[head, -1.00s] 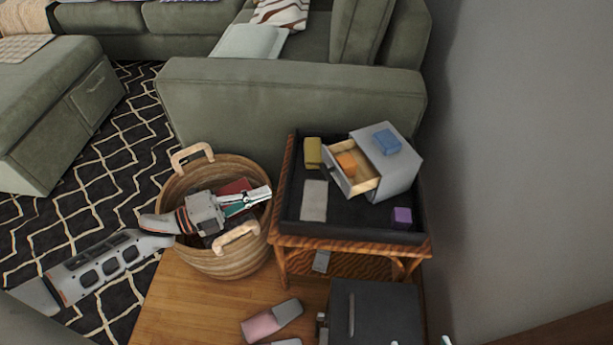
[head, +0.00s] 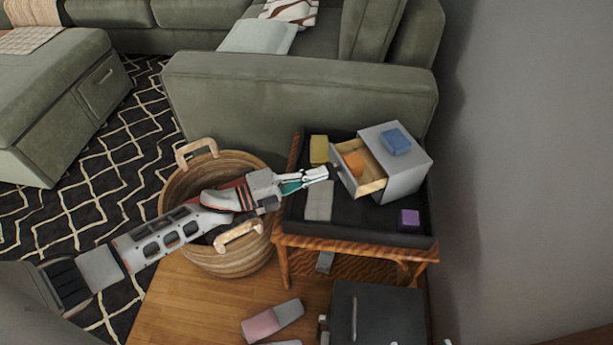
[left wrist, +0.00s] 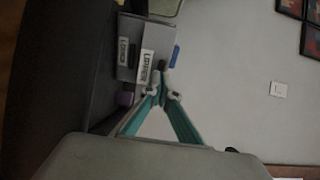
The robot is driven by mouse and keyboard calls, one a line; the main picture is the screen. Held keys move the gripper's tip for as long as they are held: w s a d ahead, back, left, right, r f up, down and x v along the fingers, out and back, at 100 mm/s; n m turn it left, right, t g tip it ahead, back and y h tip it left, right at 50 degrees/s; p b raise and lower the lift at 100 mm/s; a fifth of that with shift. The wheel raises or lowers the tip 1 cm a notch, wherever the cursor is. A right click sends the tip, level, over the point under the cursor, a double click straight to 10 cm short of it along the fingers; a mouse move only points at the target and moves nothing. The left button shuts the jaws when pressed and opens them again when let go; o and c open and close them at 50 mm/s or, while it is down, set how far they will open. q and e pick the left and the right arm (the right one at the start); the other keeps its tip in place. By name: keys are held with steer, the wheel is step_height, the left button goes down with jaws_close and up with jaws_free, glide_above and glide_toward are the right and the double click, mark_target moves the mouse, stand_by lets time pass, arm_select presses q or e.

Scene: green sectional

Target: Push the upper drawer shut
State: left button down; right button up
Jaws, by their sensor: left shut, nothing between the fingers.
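The upper drawer (head: 374,187) stands open from a small grey cabinet (head: 408,178) and holds an orange block (head: 355,163). In the left wrist view the cabinet is turned sideways, with a label reading UPPER (left wrist: 149,68) on the drawer front and one reading LOWER (left wrist: 123,52) beside it. My left gripper (head: 326,172) is shut and empty, its tips just left of the drawer front. In the left wrist view its fingertips (left wrist: 163,92) are close to the dark knob; I cannot tell whether they touch. My right gripper is not in view.
The cabinet stands in a black tray (head: 370,230) on a wooden table. A blue block (head: 395,142) is on top of the cabinet. Yellow (head: 319,149), grey (head: 319,201) and purple (head: 409,219) blocks lie around it. A wicker basket (head: 235,258) is below my left arm.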

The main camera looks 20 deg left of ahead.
mark_target(341, 166)
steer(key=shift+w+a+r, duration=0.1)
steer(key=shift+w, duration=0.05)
arm_select(q)
steer(key=shift+w+d, duration=0.2)
steer(key=shift+d, duration=0.05)
steer(key=b+x, duration=0.1)
steer(key=x, duration=0.7)
steer(key=shift+f, duration=0.1)
steer(key=shift+w, duration=0.15)
steer(key=shift+d, duration=0.1)
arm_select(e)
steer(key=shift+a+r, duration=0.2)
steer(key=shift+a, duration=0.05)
